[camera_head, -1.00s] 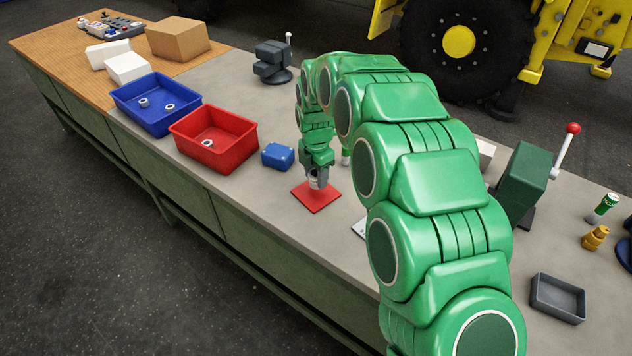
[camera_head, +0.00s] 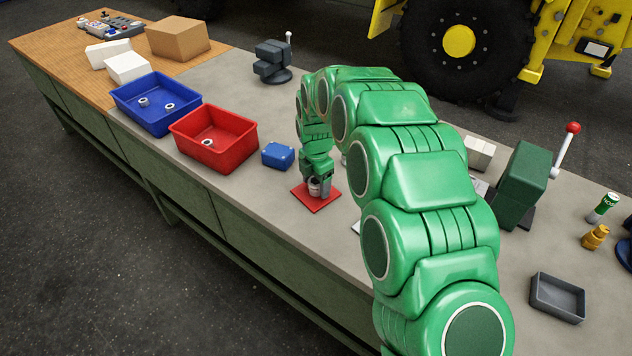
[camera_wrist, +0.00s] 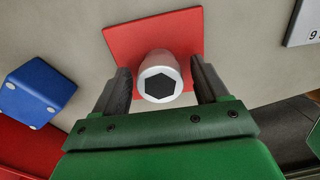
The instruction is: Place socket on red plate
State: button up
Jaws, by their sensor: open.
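The silver socket (camera_wrist: 158,72), with a dark hexagonal opening, stands upright on the red plate (camera_wrist: 135,40) in the wrist view. In the head view the socket (camera_head: 314,186) shows partly between the fingers, over the red plate (camera_head: 304,200) on the bench. My gripper (camera_head: 318,188) is low over the plate. In the wrist view my gripper (camera_wrist: 160,88) is open, with one finger on each side of the socket and a gap at both sides. The socket's lower end is hidden from the wrist camera.
A blue block (camera_head: 278,155) lies left of the plate. A red bin (camera_head: 235,132) and a blue bin (camera_head: 155,102), holding ring-shaped parts, stand farther left. A green lever device (camera_head: 522,185) and a grey tray (camera_head: 557,298) are on the right. Bare bench lies in front of the plate.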

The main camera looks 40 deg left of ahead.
aim_at(316, 180)
notch_tip(316, 180, up, 12)
dwell(0.8)
jog(key=shift+d+r, duration=0.15)
